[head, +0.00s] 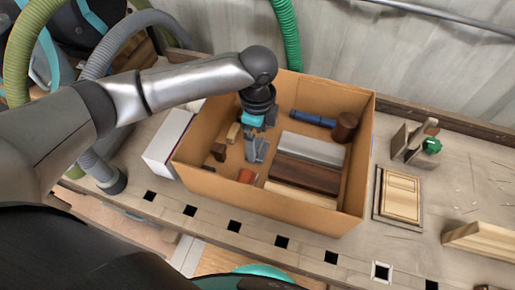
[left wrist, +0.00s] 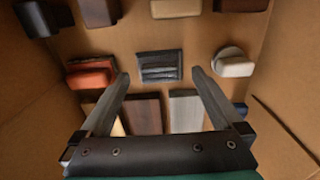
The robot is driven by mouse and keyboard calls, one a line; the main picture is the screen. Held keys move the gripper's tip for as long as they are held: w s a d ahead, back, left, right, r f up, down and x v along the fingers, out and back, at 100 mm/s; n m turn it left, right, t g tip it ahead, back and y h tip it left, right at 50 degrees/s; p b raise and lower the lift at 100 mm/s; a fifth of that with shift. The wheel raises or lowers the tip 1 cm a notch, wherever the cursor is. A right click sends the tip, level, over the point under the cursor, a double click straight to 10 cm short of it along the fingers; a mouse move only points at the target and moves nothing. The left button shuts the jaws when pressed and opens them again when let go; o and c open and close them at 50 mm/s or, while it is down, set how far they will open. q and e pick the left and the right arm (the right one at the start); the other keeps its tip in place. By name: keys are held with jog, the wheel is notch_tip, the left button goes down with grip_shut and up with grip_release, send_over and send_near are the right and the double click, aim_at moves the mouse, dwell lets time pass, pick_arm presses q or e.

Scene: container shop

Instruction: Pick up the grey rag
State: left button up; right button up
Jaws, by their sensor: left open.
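The grey rag (left wrist: 160,62) looks like a small dark grey folded bundle on the floor of the cardboard box (head: 205,183). In the left wrist view it lies between and just beyond my fingertips. In the head view my left gripper (head: 255,157) reaches down into the box and hides most of that spot, so I cannot make the rag out clearly there. My left gripper also shows in the left wrist view (left wrist: 160,73), with its two fingers wide apart and nothing between them. My right gripper is not in view.
In the box, an orange-red bundle (left wrist: 91,77) lies left of the rag and a pale bundle on a white round thing (left wrist: 235,65) right. Long boards (head: 308,173) and a brown cylinder (head: 345,126) fill the box's right side. Box walls surround my gripper.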

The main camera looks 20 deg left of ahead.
pick_arm(q)
notch_tip(320, 180, down, 3)
jog(key=shift+r+b, duration=0.1)
jog(key=shift+b, duration=0.2)
jog(key=shift+c, duration=0.2)
jog(key=shift+r, duration=0.1)
jog(key=c, duration=1.1)
